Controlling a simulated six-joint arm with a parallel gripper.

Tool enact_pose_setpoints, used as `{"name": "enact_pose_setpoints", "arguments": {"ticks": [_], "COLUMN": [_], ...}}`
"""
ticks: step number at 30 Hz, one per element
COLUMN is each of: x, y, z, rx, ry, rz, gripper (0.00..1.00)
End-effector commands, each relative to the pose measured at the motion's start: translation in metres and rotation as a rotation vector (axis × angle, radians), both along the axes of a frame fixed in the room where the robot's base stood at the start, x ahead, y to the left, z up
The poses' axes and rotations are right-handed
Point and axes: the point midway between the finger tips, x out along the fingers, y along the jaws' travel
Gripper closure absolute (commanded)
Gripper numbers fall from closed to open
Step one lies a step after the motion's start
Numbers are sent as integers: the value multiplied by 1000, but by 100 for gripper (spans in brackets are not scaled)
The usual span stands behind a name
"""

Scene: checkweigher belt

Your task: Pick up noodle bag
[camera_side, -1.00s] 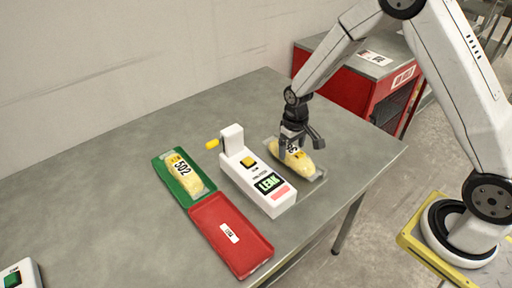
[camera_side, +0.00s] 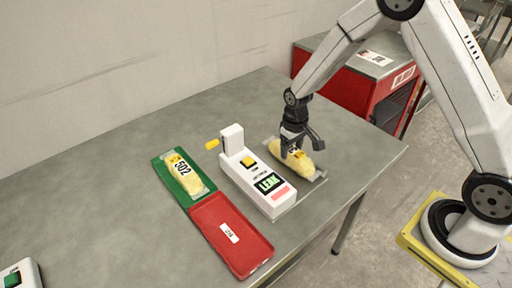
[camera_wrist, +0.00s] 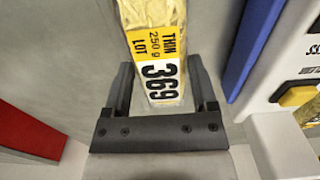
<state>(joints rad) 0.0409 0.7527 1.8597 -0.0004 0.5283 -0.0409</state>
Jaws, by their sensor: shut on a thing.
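The yellow noodle bag (camera_side: 302,168) lies on the small grey plate (camera_side: 318,179) at the right of the white tester, or very close above it; I cannot tell which. My gripper (camera_side: 292,152) points down and is shut on this bag. In the wrist view the bag (camera_wrist: 160,50), with a label reading THIN 250 g LOT 369, sits between the two dark fingers of my gripper (camera_wrist: 163,95). Part of the bag is hidden by the gripper in the side view.
The white tester (camera_side: 258,182) shows LEAK and has a yellow button. A green tray (camera_side: 165,170) holds another bag (camera_side: 182,175) marked 502, beside an empty red tray (camera_side: 250,255). A red cabinet (camera_side: 375,85) stands behind.

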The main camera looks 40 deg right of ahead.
Motion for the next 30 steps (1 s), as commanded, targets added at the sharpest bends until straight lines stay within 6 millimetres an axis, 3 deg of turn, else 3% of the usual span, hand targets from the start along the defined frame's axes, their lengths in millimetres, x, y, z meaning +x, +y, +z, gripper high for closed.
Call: {"name": "enact_pose_setpoints", "arguments": {"ticks": [11, 20, 30], "x": [1, 1, -31], "y": [0, 0, 1], "z": [6, 33, 69], "rx": [0, 0, 0], "ry": [-2, -3, -2], "rz": [0, 0, 0], "gripper": [100, 100, 100]}}
